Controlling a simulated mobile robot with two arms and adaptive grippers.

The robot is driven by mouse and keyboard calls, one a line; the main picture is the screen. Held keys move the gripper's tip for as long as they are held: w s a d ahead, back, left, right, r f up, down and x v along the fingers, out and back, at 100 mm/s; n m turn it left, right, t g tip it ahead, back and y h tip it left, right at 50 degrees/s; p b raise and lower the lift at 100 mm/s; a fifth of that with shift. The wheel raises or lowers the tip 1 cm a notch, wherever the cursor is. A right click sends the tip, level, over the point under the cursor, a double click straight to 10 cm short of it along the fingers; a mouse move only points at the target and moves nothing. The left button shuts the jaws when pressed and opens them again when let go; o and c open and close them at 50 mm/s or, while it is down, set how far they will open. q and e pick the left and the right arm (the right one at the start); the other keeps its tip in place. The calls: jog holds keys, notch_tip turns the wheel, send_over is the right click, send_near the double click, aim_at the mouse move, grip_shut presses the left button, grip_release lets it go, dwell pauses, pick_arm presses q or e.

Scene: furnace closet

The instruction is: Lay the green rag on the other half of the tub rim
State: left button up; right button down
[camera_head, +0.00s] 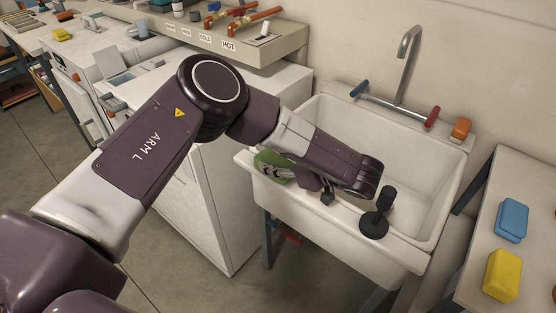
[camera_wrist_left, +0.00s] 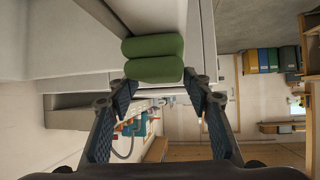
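The green rag (camera_head: 272,165) is at the left end of the tub's front rim in the head view, partly hidden by my gripper. In the left wrist view the rag (camera_wrist_left: 153,58) shows as two thick rounded green folds just ahead of the fingertips. The white tub (camera_head: 408,252) has a wide front rim; my left forearm passes over its basin. My left gripper (camera_wrist_left: 160,90) is open, its fingertips apart near the two sides of the rag. I cannot tell whether either finger touches it. My right gripper is not in view.
A black upright object with a round base (camera_head: 374,224) stands on the front rim, right of my left wrist. The faucet (camera_head: 408,65) rises behind the basin. An orange block (camera_head: 461,129) sits at the back right corner. Blue (camera_head: 512,219) and yellow (camera_head: 502,275) blocks lie on the right table.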

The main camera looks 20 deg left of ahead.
pick_arm(q)
jog(key=o, duration=0.5)
jog(key=shift+c, duration=0.2)
jog(key=shift+r, duration=0.2)
jog(key=shift+s+d, duration=0.1)
jog(key=shift+d, duration=0.2)
jog(key=b+v, duration=0.2)
jog(key=v, duration=0.9)
jog(key=shift+r, duration=0.25)
jog(key=shift+s+d, duration=0.1)
